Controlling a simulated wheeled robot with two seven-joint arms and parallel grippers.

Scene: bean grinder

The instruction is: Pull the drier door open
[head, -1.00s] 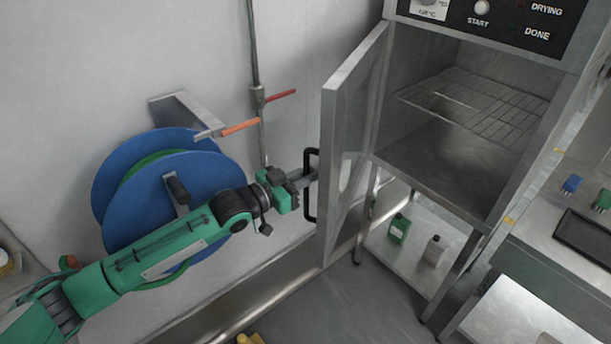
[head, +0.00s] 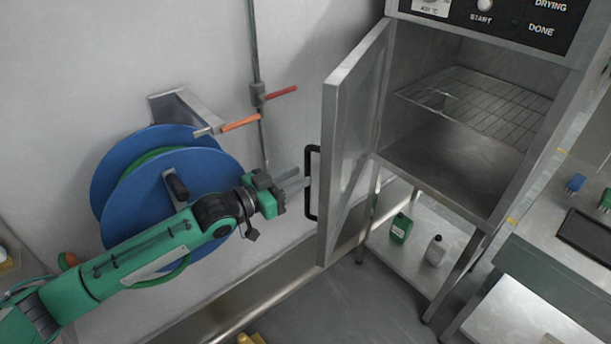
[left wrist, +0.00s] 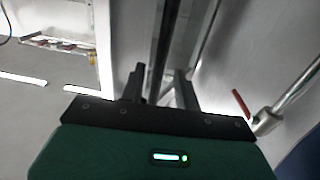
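The drier door (head: 350,140) stands swung wide open on the left side of the drier (head: 450,150), showing its empty wire rack. A black bar handle (head: 312,183) is on the door's outer face. My left gripper (head: 300,180) is just left of the handle, with its two grey fingers apart and pointing at it. My right gripper is out of view.
A blue hose reel (head: 140,190) is on the wall behind my left arm. A pipe with orange (head: 240,124) and red levers stands beside it. A green bottle (head: 400,228) and a white bottle (head: 435,250) stand on the shelf under the drier. A bench is at the right.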

